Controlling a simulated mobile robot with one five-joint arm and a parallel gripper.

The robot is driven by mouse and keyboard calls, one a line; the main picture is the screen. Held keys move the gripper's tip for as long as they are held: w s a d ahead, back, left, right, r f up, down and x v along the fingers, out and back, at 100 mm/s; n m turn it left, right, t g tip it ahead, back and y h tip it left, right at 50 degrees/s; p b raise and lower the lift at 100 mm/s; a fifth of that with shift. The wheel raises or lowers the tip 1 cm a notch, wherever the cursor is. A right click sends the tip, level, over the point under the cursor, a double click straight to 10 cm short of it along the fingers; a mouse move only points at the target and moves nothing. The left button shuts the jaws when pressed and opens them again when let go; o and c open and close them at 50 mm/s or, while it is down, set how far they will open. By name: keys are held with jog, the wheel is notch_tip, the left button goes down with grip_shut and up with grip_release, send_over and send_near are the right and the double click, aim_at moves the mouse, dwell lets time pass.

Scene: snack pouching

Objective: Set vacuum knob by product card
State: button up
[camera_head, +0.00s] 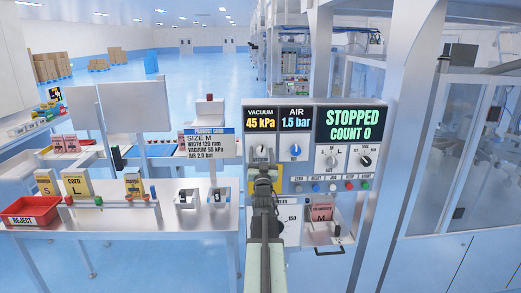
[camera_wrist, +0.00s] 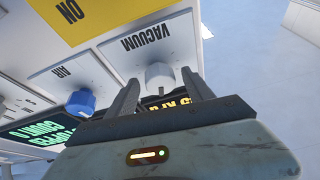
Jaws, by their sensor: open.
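The vacuum knob (camera_head: 261,151) is a pale round knob on the panel, under a display (camera_head: 261,118) reading 45 kPa. In the wrist view, upside down, the knob (camera_wrist: 159,75) lies between my gripper's fingertips (camera_wrist: 160,77). My gripper (camera_head: 263,172) is open, with a finger on each side of the knob and visible gaps. I cannot tell how deep the fingers reach around it. The product card (camera_head: 209,143) reads size M, width 120 mm, vacuum 55 kPa and air 2.0 bar.
The blue air knob (camera_head: 295,151) sits right of the vacuum knob, under a 1.5 bar display (camera_head: 296,118). The status screen (camera_head: 349,123) reads STOPPED, COUNT 0. A black knob (camera_head: 365,160) and small buttons are further right. A red reject tray (camera_head: 31,211) is on the left table.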

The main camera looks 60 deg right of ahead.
jog(key=shift+w+d+r, duration=0.2)
jog(key=shift+w+d, duration=0.05)
jog(key=shift+d, duration=0.1)
jog(key=shift+a, duration=0.1)
grip_shut()
jog(key=shift+m, duration=0.5)
jog(key=m+g+h, duration=0.1)
jog(key=m+g, duration=0.1)
jog(key=m, duration=0.2)
jog(key=shift+m+g+p, duration=0.3)
jog(key=shift+p, duration=0.1)
jog(key=shift+m+g+p, duration=0.3)
jog(key=shift+m+g, duration=0.4)
jog(key=shift+m, duration=0.7)
grip_release()
jog(key=shift+s, duration=0.1)
